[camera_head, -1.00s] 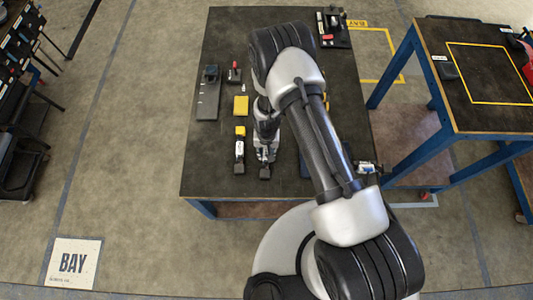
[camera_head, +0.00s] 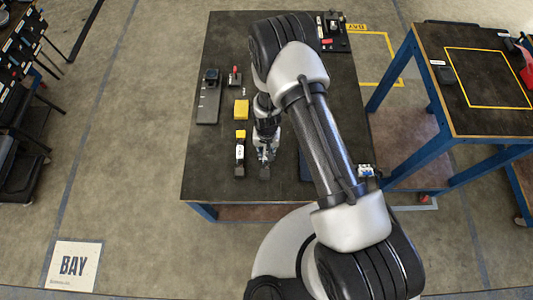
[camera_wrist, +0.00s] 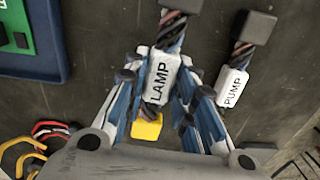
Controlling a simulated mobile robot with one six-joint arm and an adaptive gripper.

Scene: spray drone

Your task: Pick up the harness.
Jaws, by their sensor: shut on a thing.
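My gripper (camera_wrist: 165,62) is shut on the harness marked LAMP (camera_wrist: 164,78), with a finger on each side of its white label. The harness has a black connector (camera_wrist: 182,4) at one end and a yellow connector (camera_wrist: 147,127) at the other, with dark twisted wires between. In the head view my gripper (camera_head: 266,152) is low over the table's front, and the LAMP harness's black end (camera_head: 265,171) shows below it. I cannot tell whether the harness touches the table. A similar harness marked PUMP (camera_wrist: 232,88) lies close beside it, apart from my fingers; it also shows in the head view (camera_head: 239,154).
The dark table (camera_head: 218,178) also holds a yellow block (camera_head: 241,109) and a grey fixture (camera_head: 209,98). A blue tray (camera_wrist: 62,62) with a green board is at the wrist view's upper left. Coloured loops (camera_wrist: 30,148) lie lower left. Another table (camera_head: 490,115) stands right.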

